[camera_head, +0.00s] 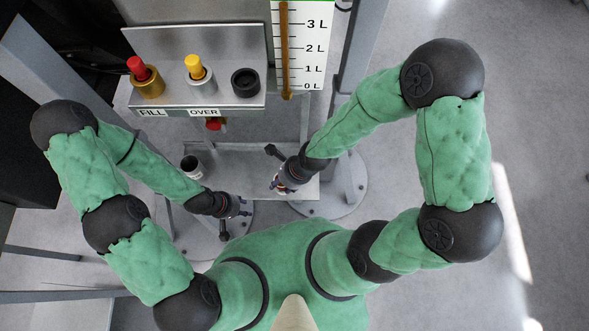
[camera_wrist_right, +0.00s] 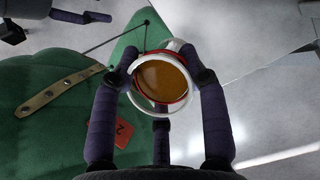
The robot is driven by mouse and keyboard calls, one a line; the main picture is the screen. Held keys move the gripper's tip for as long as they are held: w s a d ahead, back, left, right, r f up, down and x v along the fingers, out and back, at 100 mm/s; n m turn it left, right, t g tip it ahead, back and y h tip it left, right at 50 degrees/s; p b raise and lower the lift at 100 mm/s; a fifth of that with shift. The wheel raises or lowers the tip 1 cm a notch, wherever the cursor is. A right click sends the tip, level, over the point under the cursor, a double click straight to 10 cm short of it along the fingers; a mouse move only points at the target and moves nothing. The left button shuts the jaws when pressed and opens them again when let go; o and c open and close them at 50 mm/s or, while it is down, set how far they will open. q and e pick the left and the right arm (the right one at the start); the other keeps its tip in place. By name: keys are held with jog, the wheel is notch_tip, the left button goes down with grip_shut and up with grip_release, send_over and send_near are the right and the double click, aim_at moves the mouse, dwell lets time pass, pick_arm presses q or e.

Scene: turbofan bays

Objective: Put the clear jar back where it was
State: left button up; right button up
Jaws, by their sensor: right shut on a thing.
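The clear jar (camera_wrist_right: 162,82) shows in the right wrist view with amber liquid inside, a pale rim and a red ring. My right gripper (camera_wrist_right: 160,75) is shut on it, with fingers on both sides and another finger below. In the head view my right gripper (camera_head: 283,183) is over the right part of the grey shelf (camera_head: 240,158); the jar is mostly hidden there by the hand. My left gripper (camera_head: 242,206) is open and empty, left of and lower than the right one, near the shelf's front edge.
A dark-mouthed cup (camera_head: 191,166) stands on the shelf's left. Above are a red-topped brass fitting (camera_head: 149,82), a yellow-topped fitting (camera_head: 199,76) and a black socket (camera_head: 245,82). A litre gauge (camera_head: 303,50) stands behind.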

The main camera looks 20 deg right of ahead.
jog(key=w+d+f+b, duration=0.2)
jog(key=w+b, duration=0.1)
jog(key=shift+w+d+f, duration=0.15)
jog(key=shift+w+d, duration=0.1)
jog(key=w+d+f+b, duration=0.1)
jog(key=f+b, duration=0.1)
jog(key=f, duration=0.1)
jog(key=w+d+f+b, duration=0.1)
jog(key=w+f+b, duration=0.1)
jog(key=f, duration=0.1)
jog(key=w+d+f+b, duration=0.1)
jog(key=f+b, duration=0.1)
jog(key=f, duration=0.1)
jog(key=shift+w+d, duration=0.15)
jog(key=shift+w, duration=0.1)
jog(key=shift+r, duration=0.1)
jog(key=o, duration=1.3)
